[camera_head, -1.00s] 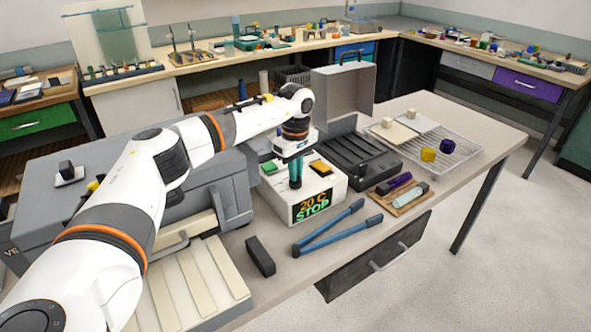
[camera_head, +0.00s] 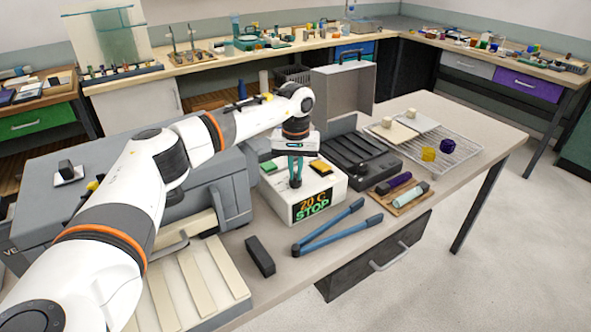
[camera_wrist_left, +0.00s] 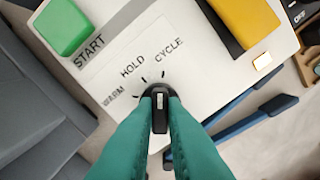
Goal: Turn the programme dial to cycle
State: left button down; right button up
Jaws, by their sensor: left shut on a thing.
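The white control box (camera_head: 333,187) stands on the bench, with a display reading "20 C STOP" on its front. Its black programme dial (camera_wrist_left: 160,118) shows in the left wrist view, with a white mark pointing up the picture, roughly at the tick nearest CYCLE. WARM, HOLD and CYCLE are printed around it. My left gripper (camera_head: 295,183) is shut on the dial from above, its green fingers (camera_wrist_left: 160,113) on either side. In the head view the dial is hidden by the fingers. My right gripper is not in view.
A green START button (camera_wrist_left: 62,27) and a yellow button (camera_head: 320,166) are on the box top. Blue-handled tool (camera_head: 330,228) and a dark block (camera_head: 260,256) lie in front. An open grey case (camera_head: 345,95) stands behind, a wire rack (camera_head: 462,152) to the right.

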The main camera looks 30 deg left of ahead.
aim_at(296, 175)
pick_arm(q)
jog(key=shift+r+m, duration=0.1)
jog(key=shift+m, duration=0.5)
jog(key=c, duration=1.5)
grip_release()
notch_tip(296, 175, up, 12)
jog(key=shift+b, duration=0.9)
